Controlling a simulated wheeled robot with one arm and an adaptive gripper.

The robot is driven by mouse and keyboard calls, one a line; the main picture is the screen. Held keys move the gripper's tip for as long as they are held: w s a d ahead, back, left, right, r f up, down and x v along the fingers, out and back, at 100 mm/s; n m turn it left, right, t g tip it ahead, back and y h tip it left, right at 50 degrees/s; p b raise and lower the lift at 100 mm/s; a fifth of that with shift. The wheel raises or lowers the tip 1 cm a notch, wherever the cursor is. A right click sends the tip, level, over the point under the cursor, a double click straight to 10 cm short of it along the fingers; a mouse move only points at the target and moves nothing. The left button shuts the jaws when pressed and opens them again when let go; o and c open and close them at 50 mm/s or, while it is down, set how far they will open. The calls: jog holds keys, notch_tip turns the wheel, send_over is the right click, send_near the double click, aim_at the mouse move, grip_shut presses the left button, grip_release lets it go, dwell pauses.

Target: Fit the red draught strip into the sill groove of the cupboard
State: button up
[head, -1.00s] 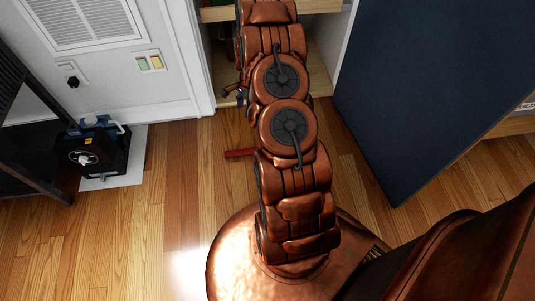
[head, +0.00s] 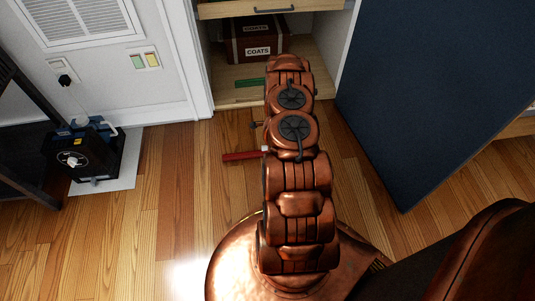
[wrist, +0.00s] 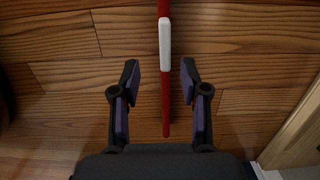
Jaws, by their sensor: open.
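The red draught strip (head: 241,156) lies on the wooden floor in front of the open cupboard, its right part hidden behind my arm. In the wrist view the strip (wrist: 165,100) runs up the picture, with a white block (wrist: 164,45) on it. My gripper (wrist: 160,78) is open, one dark finger on each side of the strip, touching neither side visibly. In the head view my arm mostly hides the gripper. The cupboard's pale wooden sill (head: 235,103) is at its front edge; I cannot make out the groove.
A brown box labelled COATS (head: 258,51) and a green strip (head: 250,82) are inside the cupboard. A dark blue door panel (head: 420,90) stands open at right. A black device (head: 84,160) sits on a white mat at left. Floor left of the strip is clear.

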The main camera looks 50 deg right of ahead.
jog(key=f, duration=0.1)
jog(key=w+f+b, duration=0.1)
jog(key=f, duration=0.1)
jog(key=a+f+b, duration=0.1)
jog(key=f, duration=0.1)
jog(key=shift+w+f, duration=0.2)
jog(key=shift+w, duration=0.05)
jog(key=shift+c, duration=0.4)
grip_shut()
